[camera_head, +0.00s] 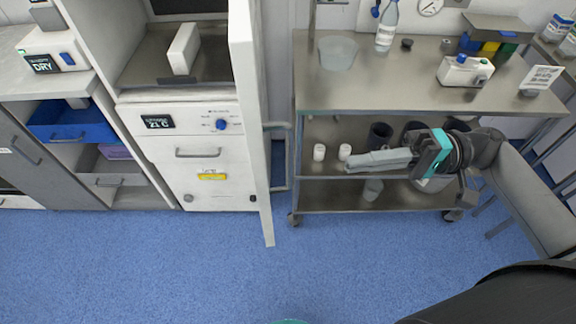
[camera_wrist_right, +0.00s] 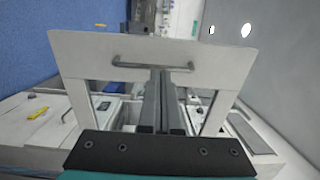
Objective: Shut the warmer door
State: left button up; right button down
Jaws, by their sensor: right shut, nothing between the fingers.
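In the right wrist view the door (camera_wrist_right: 85,45) shows face-on, with a window and a grey bar handle (camera_wrist_right: 152,65). My right gripper (camera_head: 350,162) is shut and empty. Its fingers point left towards the door, with a gap between in the head view. In the wrist view its fingertips (camera_wrist_right: 165,74) overlap the handle and window; contact cannot be told. My left gripper is not in view.
A steel cart (camera_head: 400,90) stands right of the door, with a bowl, a bottle and devices on top; my right gripper is in front of its lower shelves. A white block (camera_head: 184,48) stands in the warmer's opening. Blue floor (camera_head: 180,265) in front is clear.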

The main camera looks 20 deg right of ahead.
aim_at(287, 172)
jog(key=a, duration=0.3)
jog(key=w+a, duration=0.1)
jog(key=a, duration=0.7)
jog(key=shift+w+a+p, duration=0.15)
jog(key=shift+w+p, duration=0.2)
jog(key=shift+a, duration=0.1)
